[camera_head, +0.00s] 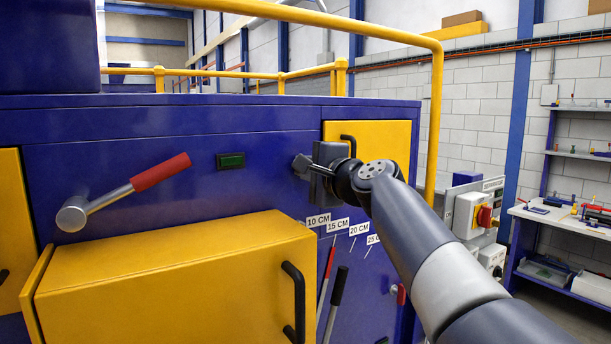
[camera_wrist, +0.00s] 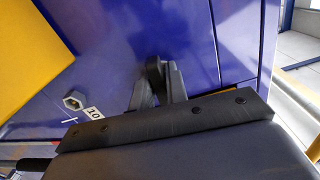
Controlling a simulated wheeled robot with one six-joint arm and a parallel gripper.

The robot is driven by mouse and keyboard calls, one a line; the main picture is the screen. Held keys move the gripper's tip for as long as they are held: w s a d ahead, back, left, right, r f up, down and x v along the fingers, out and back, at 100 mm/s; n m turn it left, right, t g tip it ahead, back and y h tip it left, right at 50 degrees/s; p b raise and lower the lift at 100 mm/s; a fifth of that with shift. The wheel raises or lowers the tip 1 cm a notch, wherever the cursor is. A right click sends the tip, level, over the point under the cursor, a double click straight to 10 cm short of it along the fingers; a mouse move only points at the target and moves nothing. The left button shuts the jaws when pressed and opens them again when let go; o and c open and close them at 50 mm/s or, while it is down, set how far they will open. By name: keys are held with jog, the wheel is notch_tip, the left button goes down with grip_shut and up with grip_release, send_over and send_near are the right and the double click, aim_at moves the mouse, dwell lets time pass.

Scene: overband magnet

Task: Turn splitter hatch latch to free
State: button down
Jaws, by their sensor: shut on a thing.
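My gripper (camera_head: 312,167) is at the blue front panel (camera_head: 240,160) of the machine, above the scale labels. It is shut on a small dark latch piece (camera_wrist: 155,75), which shows between its two fingers in the wrist view. In the head view the latch is largely hidden by the fingers, and I cannot tell its turned position. A yellow hatch-like box (camera_head: 160,275) with a black handle (camera_head: 292,300) stands out from the panel below left. I cannot tell whether the latch touches its edge.
Labels (camera_head: 318,220) and dark levers (camera_head: 336,300) are below. A yellow rail (camera_head: 437,110) stands at right.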

jog(key=shift+n, duration=0.5)
jog(key=c, duration=1.5)
grip_release()
jog(key=b+v, duration=0.3)
jog(key=v, duration=0.8)
jog(key=shift+w, duration=0.1)
jog(key=p+x, duration=0.2)
jog(key=x, duration=0.9)
jog(key=shift+p, duration=0.3)
